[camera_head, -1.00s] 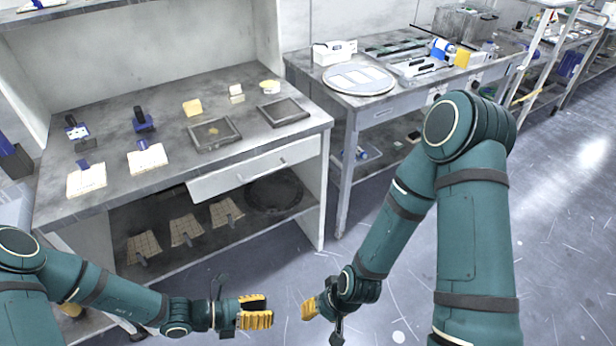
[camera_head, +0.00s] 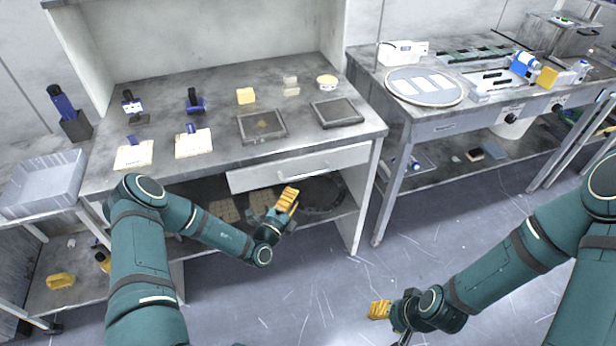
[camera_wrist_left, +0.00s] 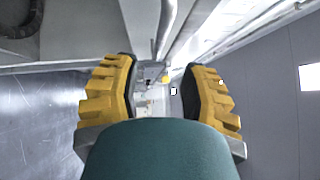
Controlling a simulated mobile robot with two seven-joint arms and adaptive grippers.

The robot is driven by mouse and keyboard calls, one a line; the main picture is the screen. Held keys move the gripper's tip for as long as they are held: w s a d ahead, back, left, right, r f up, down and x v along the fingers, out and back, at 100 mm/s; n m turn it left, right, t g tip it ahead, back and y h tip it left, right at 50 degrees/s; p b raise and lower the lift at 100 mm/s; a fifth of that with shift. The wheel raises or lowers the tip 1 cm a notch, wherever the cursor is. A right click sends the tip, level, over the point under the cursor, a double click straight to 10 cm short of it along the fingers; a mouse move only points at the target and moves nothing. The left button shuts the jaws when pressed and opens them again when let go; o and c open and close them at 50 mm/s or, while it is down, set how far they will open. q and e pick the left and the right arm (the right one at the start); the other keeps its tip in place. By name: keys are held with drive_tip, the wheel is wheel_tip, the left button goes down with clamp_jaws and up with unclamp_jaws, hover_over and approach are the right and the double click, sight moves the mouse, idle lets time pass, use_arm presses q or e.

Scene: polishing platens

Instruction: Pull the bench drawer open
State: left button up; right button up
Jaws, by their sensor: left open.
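The bench drawer (camera_head: 308,166) has a pale front and sits under the bench top, at the bench's right half. Its front stands a little out at the left end, and a small handle (camera_head: 283,175) shows on it. My left gripper (camera_head: 288,199) is just below the drawer front, near the handle; I see no contact. In the left wrist view its two yellow fingers (camera_wrist_left: 160,85) are spread with nothing between them. A pale bar runs above them, but I cannot tell if it is the handle. My right gripper (camera_head: 380,309) is low over the floor, away from the bench; its jaws are unclear.
The bench top (camera_head: 215,155) holds dark square plates, pale blocks and blue-handled tools. A lower shelf (camera_head: 341,213) with a round dark platen lies beneath the drawer. A second table (camera_head: 437,130) stands to the right. The floor in front is clear.

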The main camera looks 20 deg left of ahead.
sight(306, 175)
use_arm(q)
drive_tip(key=b+x, duration=0.1)
drive_tip(key=x, duration=0.8)
drive_tip(key=shift+w+d, duration=0.1)
clamp_jaws()
